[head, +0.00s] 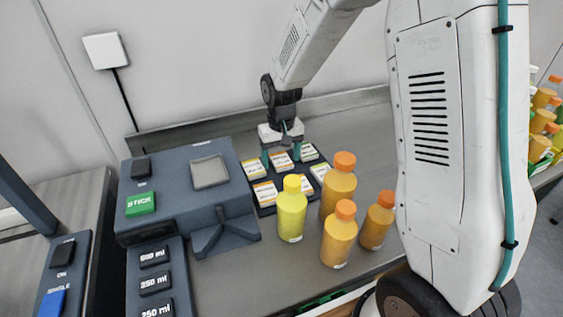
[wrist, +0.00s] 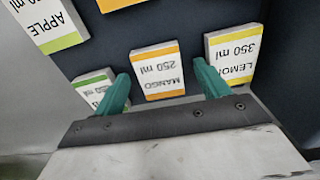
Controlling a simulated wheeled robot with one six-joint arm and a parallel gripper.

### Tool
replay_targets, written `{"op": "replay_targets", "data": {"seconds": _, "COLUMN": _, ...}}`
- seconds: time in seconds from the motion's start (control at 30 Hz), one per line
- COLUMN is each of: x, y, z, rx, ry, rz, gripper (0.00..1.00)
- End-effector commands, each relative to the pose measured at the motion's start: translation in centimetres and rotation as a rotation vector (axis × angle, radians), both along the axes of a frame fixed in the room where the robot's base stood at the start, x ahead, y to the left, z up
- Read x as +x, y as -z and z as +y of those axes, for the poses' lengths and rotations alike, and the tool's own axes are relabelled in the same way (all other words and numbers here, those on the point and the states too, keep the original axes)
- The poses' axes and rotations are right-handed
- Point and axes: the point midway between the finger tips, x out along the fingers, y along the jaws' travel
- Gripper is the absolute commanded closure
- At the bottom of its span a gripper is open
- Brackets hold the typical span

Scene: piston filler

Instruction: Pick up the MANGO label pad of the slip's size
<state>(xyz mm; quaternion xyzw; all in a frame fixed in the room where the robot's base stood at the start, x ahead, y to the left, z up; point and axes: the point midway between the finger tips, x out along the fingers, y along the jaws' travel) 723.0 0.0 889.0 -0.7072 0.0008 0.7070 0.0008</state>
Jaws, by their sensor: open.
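In the wrist view a white pad with orange edges, printed MANGO 250 ml (wrist: 158,72), lies on a dark tray (wrist: 150,28). My gripper (wrist: 163,76) is open, with one teal finger on either side of this pad. I cannot tell whether the fingers touch it. In the head view my gripper (head: 281,158) points down at the back row of pads, around the middle pad (head: 281,163). No slip showing a size is readable in these frames.
Near the MANGO pad are a LEMON 350 ml pad (wrist: 233,52), an APPLE pad (wrist: 45,22) and a green-edged 250 ml pad (wrist: 92,87). A yellow bottle (head: 291,212) and orange bottles (head: 339,240) stand in front of the tray. A blue-grey machine with a green STICK button (head: 140,204) is left.

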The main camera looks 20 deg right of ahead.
Motion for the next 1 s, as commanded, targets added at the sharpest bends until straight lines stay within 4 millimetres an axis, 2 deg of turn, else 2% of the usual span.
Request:
{"op": "replay_targets", "data": {"seconds": 0.13, "x": 0.0, "y": 0.0, "z": 0.0, "rx": 0.0, "ry": 0.0, "rz": 0.0, "gripper": 0.25}}
{"op": "replay_targets", "data": {"seconds": 0.17, "x": 0.0, "y": 0.0, "z": 0.0, "rx": 0.0, "ry": -0.001, "rz": 0.0, "gripper": 0.31}}
{"op": "replay_targets", "data": {"seconds": 0.3, "x": 0.0, "y": 0.0, "z": 0.0, "rx": 0.0, "ry": -0.001, "rz": 0.0, "gripper": 0.7}}
{"op": "replay_targets", "data": {"seconds": 0.33, "x": 0.0, "y": 0.0, "z": 0.0, "rx": 0.0, "ry": -0.001, "rz": 0.0, "gripper": 0.74}}
{"op": "replay_targets", "data": {"seconds": 0.67, "x": 0.0, "y": -0.5, "z": 0.0, "rx": 0.0, "ry": 0.0, "rz": -0.001, "gripper": 0.74}}
{"op": "replay_targets", "data": {"seconds": 0.77, "x": 0.1, "y": -1.8, "z": 0.0, "rx": 0.0, "ry": 0.0, "rz": -0.004, "gripper": 0.74}}
{"op": "replay_targets", "data": {"seconds": 1.0, "x": 0.1, "y": -6.7, "z": 0.0, "rx": 0.0, "ry": 0.0, "rz": -0.005, "gripper": 0.74}}
